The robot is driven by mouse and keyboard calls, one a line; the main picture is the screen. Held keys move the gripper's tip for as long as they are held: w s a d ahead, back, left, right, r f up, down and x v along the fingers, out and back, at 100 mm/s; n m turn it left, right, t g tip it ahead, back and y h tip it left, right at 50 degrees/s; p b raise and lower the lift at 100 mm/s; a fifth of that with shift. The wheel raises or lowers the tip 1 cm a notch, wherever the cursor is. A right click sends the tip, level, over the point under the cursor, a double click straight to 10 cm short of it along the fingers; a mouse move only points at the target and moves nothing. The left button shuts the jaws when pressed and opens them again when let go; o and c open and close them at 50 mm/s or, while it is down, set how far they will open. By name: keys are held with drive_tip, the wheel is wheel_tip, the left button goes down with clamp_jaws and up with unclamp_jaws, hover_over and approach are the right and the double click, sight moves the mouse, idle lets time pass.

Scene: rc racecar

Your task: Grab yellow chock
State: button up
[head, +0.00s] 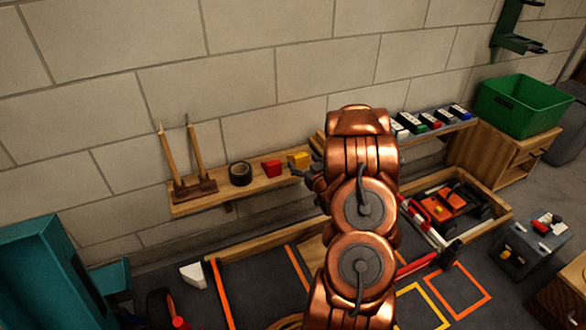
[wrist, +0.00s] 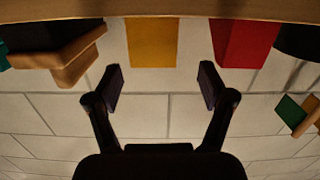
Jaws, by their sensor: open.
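The yellow chock (head: 298,159) sits on the wooden wall shelf (head: 215,205), near its right end, partly hidden by my arm in the head view. My gripper (head: 300,174) is just in front of it and mostly hidden behind my arm. In the wrist view the yellow chock (wrist: 153,43) lies beyond my fingertips, lined up with the gap between the two fingers. My gripper (wrist: 161,86) is open and empty there, with the chock apart from both fingers.
A red chock (head: 271,168) sits left of the yellow one; it also shows close by in the wrist view (wrist: 243,43). A black tape roll (head: 240,173) stands further left. A second shelf with several small boxes (head: 432,121) begins to the right.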

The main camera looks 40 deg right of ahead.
sight(301, 161)
drive_tip(key=shift+s+d+f+m+t+h+b, duration=0.1)
drive_tip(key=shift+d+f+m+t+h+b, duration=0.15)
drive_tip(key=shift+f, duration=0.3)
drive_tip(key=shift+s+d+f+m+t+h+b, duration=0.1)
drive_tip(key=shift+f+t+h+b, duration=0.05)
drive_tip(key=shift+f+t+b, duration=0.3)
drive_tip(key=shift+x, duration=1.1)
drive_tip(key=shift+b+x, duration=0.7)
drive_tip(key=shift+x, duration=0.15)
drive_tip(key=shift+b+x, duration=0.85)
drive_tip(key=shift+x, duration=1.1)
drive_tip(key=shift+r, duration=0.1)
drive_tip(key=c, duration=1.3)
drive_tip(key=shift+r, duration=0.15)
